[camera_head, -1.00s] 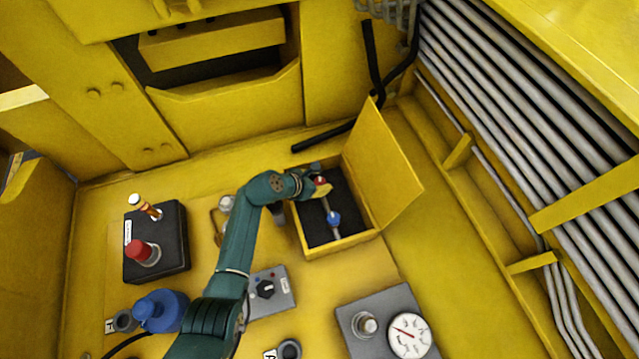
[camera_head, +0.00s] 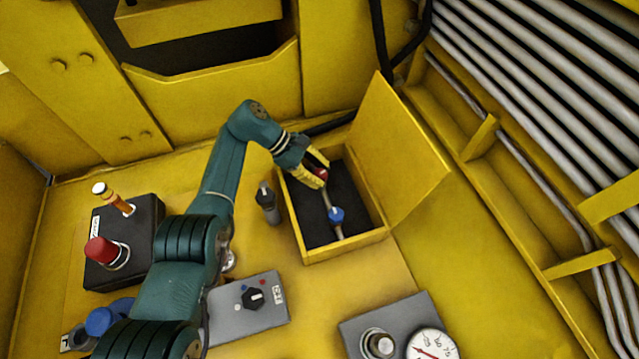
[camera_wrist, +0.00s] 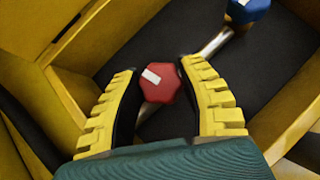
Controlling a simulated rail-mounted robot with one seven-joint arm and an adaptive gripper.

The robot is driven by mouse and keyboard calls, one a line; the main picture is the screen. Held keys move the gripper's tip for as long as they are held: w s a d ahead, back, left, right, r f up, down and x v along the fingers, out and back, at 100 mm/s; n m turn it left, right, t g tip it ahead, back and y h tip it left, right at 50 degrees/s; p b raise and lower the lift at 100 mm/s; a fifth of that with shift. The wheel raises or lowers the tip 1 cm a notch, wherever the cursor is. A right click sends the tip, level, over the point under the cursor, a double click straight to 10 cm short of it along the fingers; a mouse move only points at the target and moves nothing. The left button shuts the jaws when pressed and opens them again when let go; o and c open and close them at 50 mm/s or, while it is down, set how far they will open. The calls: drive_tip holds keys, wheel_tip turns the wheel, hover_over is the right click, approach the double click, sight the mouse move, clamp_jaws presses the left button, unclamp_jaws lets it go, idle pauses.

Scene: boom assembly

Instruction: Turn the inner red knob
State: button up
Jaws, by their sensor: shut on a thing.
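The red knob (camera_head: 321,173) sits on a pipe inside the open yellow box (camera_head: 347,246), at the end nearer the back. In the wrist view the red knob (camera_wrist: 160,82) has a white mark on its face, and the pipe shows below it. My gripper (camera_head: 318,172) reaches into the box from the left.
The box lid (camera_head: 395,150) stands open at the right. A grey panel with a black dial (camera_head: 254,299) lies left of the box, and a gauge panel (camera_head: 400,320) is in front. A black box with a red button (camera_head: 103,250) stands far left.

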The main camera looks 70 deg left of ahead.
sight(320, 174)
drive_tip(key=shift+f+m+g+h+b, duration=0.55)
drive_tip(key=shift+m+b, duration=0.45)
drive_tip(key=shift+b, duration=1.45)
drive_tip(key=shift+r+b, duration=0.1)
drive_tip(key=shift+b, duration=0.25)
drive_tip(key=shift+r+m+h+b, duration=0.2)
drive_tip(key=shift+m+h+b, duration=0.05)
drive_tip(key=shift+m+b, duration=0.2)
drive_tip(key=o, duration=1.2)
drive_tip(key=shift+d, duration=0.1)
drive_tip(key=shift+r, duration=0.15)
wheel_tip(320, 174, up, 10)
